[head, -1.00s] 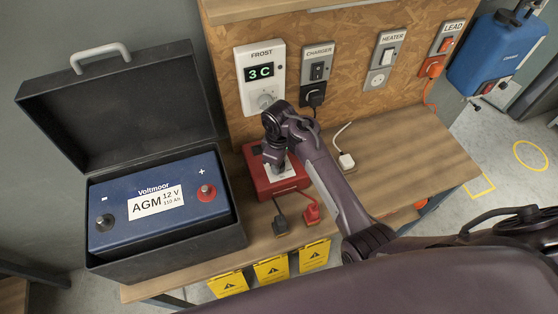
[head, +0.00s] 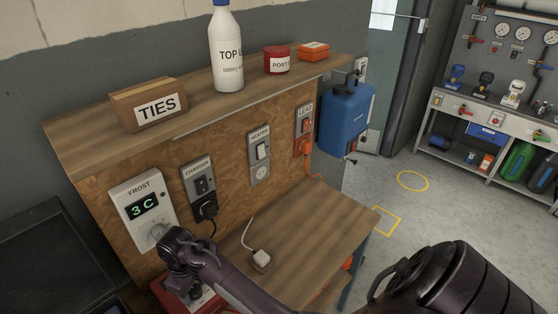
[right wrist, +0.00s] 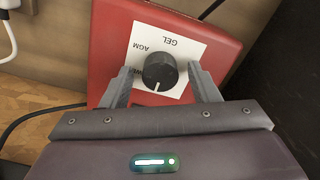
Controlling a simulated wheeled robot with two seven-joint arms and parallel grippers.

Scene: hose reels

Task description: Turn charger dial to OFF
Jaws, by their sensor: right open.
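The red charger (right wrist: 110,30) bears a white label (right wrist: 190,50) and a round black dial (right wrist: 158,72). The dial's white mark points toward the bottom of the right wrist view. GEL and AGM read upside down on the label; a further word at the left is partly covered, and I cannot read OFF. My right gripper (right wrist: 160,85) is open, with one finger on each side of the dial; I cannot tell if they touch it. In the head view the charger (head: 164,291) is mostly hidden under my right gripper (head: 194,293). My left gripper is not in view.
The FROST unit (head: 142,208) and the CHARGER (head: 199,186), HEATER (head: 259,155) and LEAD switch plates stand close behind on the board. A white plug (head: 261,258) lies on the bench (head: 310,240). The shelf above holds a TIES box (head: 150,106) and a bottle (head: 227,55).

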